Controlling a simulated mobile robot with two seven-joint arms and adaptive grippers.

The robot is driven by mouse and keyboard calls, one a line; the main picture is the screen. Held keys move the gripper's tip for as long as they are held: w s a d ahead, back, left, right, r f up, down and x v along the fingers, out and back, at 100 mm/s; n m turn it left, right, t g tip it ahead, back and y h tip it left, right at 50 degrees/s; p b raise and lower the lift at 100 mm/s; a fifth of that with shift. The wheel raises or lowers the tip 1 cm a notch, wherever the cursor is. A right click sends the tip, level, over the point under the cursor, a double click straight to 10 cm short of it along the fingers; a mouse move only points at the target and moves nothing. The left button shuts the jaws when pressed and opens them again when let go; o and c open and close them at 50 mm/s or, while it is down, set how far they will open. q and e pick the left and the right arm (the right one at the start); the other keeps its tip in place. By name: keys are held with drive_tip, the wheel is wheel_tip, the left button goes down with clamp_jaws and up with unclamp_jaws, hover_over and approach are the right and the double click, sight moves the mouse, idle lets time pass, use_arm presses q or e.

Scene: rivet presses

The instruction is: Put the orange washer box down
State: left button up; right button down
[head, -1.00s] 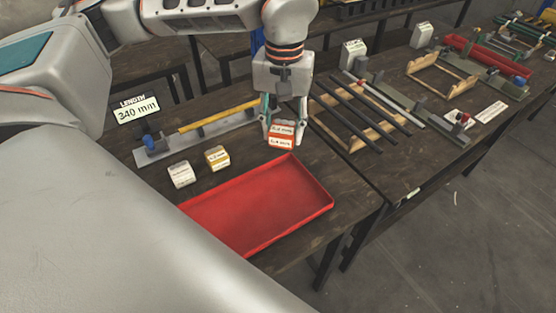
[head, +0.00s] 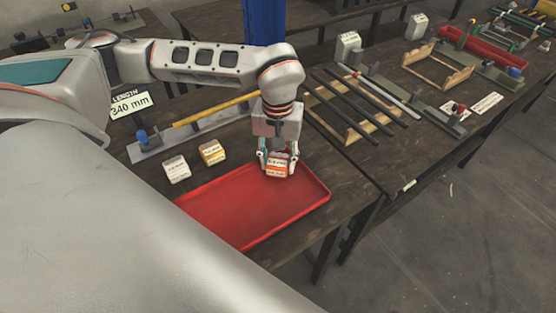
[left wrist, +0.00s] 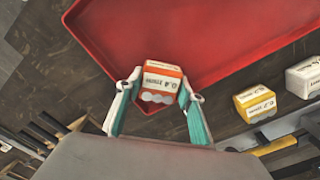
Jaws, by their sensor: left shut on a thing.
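The orange and white washer box (head: 277,169) is between the fingers of my left gripper (head: 276,171), which is shut on it. In the head view it sits over the back right part of the red tray (head: 238,219). In the left wrist view the orange box (left wrist: 160,82) shows between the fingertips (left wrist: 160,92), over the edge of the red tray (left wrist: 215,45). I cannot tell whether its underside touches the tray. My right gripper is not in view.
A white box (head: 176,169) and a yellow box (head: 212,152) stand left of the tray. Behind them is a grey rail with a yellow rod (head: 215,114). A wooden rack with dark rods (head: 352,104) stands to the right. The tray is otherwise empty.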

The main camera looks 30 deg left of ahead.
sight(278, 161)
use_arm(q)
drive_tip(key=shift+f, duration=0.15)
drive_tip(key=o, duration=0.9)
wheel_tip(278, 161, up, 12)
drive_tip(key=shift+r+p, duration=0.25)
drive_tip(key=shift+p, duration=0.05)
drive_tip(key=shift+d, duration=0.1)
